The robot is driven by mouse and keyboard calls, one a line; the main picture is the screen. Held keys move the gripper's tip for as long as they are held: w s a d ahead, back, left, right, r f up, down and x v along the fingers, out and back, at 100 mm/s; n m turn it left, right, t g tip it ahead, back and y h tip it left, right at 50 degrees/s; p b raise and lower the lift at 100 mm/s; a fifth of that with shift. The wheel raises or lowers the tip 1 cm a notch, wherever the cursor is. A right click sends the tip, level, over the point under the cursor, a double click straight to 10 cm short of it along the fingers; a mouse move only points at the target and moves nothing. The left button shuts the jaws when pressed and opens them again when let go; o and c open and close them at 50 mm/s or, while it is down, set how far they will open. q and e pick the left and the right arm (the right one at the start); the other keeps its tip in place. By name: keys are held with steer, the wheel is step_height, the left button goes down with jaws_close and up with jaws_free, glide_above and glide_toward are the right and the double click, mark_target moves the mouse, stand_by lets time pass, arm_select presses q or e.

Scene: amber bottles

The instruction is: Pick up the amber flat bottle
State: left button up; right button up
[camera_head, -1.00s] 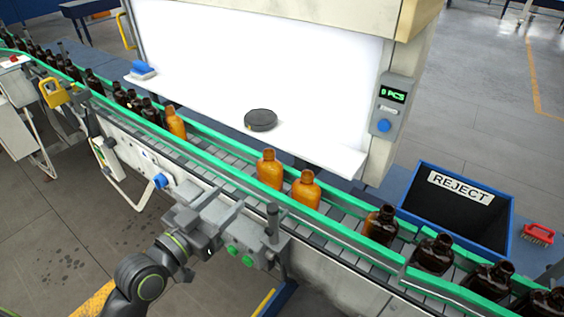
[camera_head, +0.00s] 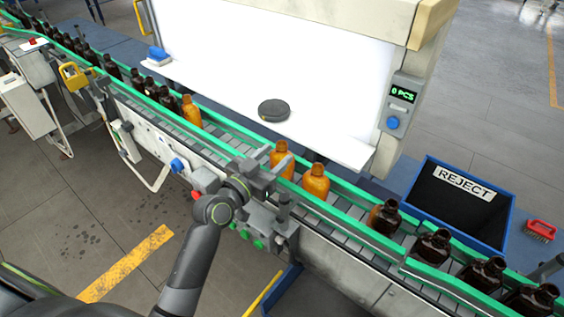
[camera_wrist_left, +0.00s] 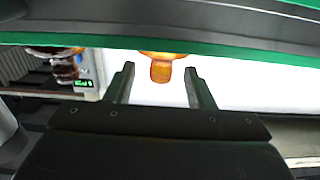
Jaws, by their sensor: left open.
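Three amber bottles stand upright on the conveyor: one at the left (camera_head: 192,112), a middle one (camera_head: 281,158) and one just right of it (camera_head: 316,182). I cannot tell from shape which is the flat one. My left gripper (camera_head: 268,170) is at the near rail, in front of the middle bottle and partly covering its lower part. In the left wrist view the gripper (camera_wrist_left: 162,80) is open, and an amber bottle (camera_wrist_left: 160,68) shows beyond and between its fingers, its body partly hidden by the green rail. My right gripper is not in view.
Green rails (camera_head: 345,218) line the conveyor. Dark brown bottles (camera_head: 432,246) stand to the right and farther left. Behind are a white panel with a black disc (camera_head: 274,110), a counter box (camera_head: 402,100) and a blue reject bin (camera_head: 460,205).

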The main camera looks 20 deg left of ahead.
mark_target(278, 151)
arm_select(q)
steer(key=shift+p+x, duration=0.7)
steer(key=shift+x, duration=1.3)
steer(key=shift+a+r, duration=0.1)
steer(key=shift+r, duration=0.05)
jaws_close()
